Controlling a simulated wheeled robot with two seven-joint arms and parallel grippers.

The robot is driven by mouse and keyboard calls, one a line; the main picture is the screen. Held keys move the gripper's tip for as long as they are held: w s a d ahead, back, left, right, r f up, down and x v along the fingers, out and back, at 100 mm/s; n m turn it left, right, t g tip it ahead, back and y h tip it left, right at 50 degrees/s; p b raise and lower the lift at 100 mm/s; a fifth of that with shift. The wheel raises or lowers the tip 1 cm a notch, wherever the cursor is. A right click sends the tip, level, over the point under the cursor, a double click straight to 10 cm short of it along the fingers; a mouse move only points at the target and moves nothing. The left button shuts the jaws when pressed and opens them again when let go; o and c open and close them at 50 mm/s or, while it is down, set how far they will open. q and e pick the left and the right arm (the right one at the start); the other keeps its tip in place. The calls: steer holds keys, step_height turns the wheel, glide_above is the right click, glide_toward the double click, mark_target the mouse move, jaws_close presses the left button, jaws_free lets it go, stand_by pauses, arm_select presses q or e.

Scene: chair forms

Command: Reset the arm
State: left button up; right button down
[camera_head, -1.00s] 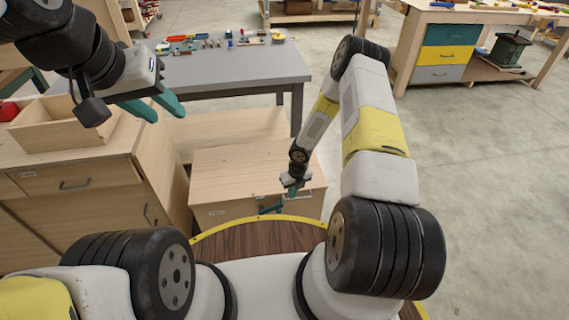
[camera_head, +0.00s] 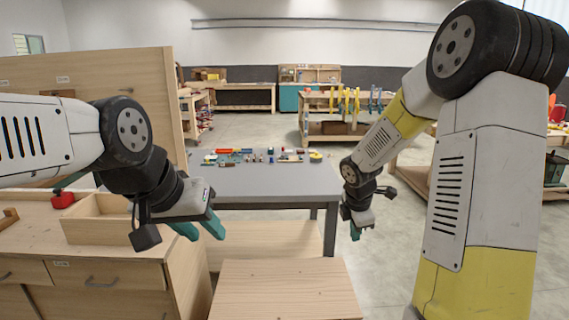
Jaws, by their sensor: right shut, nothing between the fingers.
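My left gripper (camera_head: 203,230) hangs at the left of the head view with its two teal fingers apart and nothing between them. It is in front of the wooden cabinet with the open tray box and left of the grey table. My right gripper (camera_head: 356,231) is near the middle right, pointing down. Its teal fingers are together and empty, beside the right end of the grey table. Neither gripper touches an object.
A grey table (camera_head: 270,184) with small coloured parts stands ahead. A wooden box (camera_head: 285,290) is low in front of it. A wooden cabinet (camera_head: 95,250) bears an open tray box (camera_head: 95,229) at left. Open floor (camera_head: 375,270) lies at right.

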steer(key=s+a+r+m+t+y, duration=0.1)
steer(key=s+a+r+m+y, duration=0.15)
steer(key=s+r+m, duration=0.85)
steer(key=s+a+r+m+t+y, duration=0.1)
steer(key=s+a+r+m+t, duration=0.15)
steer(key=s+r+m, duration=0.8)
steer(key=w+a+f+n+g+h, duration=0.2)
steer(key=w+f+n+g, duration=0.2)
steer(key=w+f+n, duration=0.65)
steer(key=w+a+f+n+g+h, duration=0.1)
steer(key=w+a+f+n+h, duration=0.3)
steer(key=w+f+n, duration=0.8)
steer(key=s+a+f+n+h, duration=0.1)
steer(key=a+f+n, duration=0.3)
steer(key=f, duration=0.8)
steer(key=a+f+n, duration=0.3)
steer(key=f+n, duration=0.4)
steer(key=f, duration=0.6)
steer(key=s+a+f+n+h, duration=0.1)
steer(key=a+f+n, duration=0.3)
steer(key=f, duration=0.8)
steer(key=w+d+f+n, duration=0.1)
steer(key=w+d+f, duration=0.2)
steer(key=d+f, duration=0.4)
step_height(320, 180, down, 5)
steer(key=shift+d+t, duration=0.35)
steer(key=shift+d, duration=0.05)
